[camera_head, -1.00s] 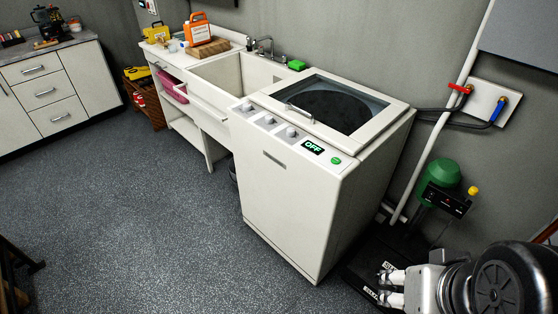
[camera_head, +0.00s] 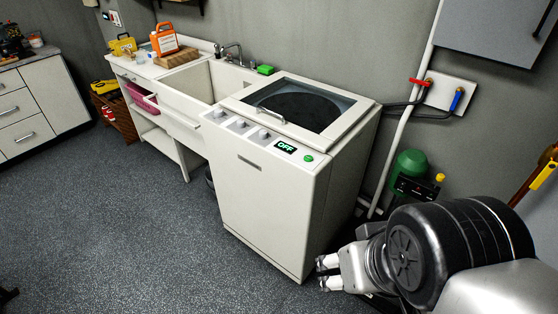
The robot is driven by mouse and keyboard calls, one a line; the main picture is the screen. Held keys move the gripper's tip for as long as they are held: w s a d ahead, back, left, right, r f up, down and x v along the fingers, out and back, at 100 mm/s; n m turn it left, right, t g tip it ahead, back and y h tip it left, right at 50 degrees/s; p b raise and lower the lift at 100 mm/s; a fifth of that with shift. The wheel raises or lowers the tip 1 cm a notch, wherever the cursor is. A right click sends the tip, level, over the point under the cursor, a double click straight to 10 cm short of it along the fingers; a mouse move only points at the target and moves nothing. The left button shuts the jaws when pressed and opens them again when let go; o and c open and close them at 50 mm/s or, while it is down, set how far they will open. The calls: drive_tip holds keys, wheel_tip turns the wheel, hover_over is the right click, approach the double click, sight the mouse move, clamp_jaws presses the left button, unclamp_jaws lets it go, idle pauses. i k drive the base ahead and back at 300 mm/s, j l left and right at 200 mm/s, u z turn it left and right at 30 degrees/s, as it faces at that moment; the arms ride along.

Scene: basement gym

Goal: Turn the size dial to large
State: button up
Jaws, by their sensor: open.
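A white top-loading washing machine (camera_head: 262,200) stands in the middle against the wall, its dark-windowed lid (camera_head: 306,104) closed. Its front panel carries three pale round dials: a left dial (camera_head: 219,113), a middle dial (camera_head: 240,123) and a right dial (camera_head: 263,134). Their labels and settings are too small to read, so I cannot tell which is the size dial. The display (camera_head: 286,146) reads OFF, with a green button (camera_head: 308,158) beside it. My gripper (camera_head: 322,273) is open and empty, low by the machine's right front corner, well below the panel.
A sink counter (camera_head: 190,73) adjoins the machine on the left, holding an orange jug (camera_head: 164,40) and a green sponge (camera_head: 265,70). A green-topped device (camera_head: 410,163) and pipes stand at right. The floor in front is clear.

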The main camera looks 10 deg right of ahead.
sight(263, 134)
drive_tip(key=i+u, duration=0.15)
drive_tip(key=i, duration=0.4)
drive_tip(key=i+l+u, duration=0.15)
drive_tip(key=i, duration=0.4)
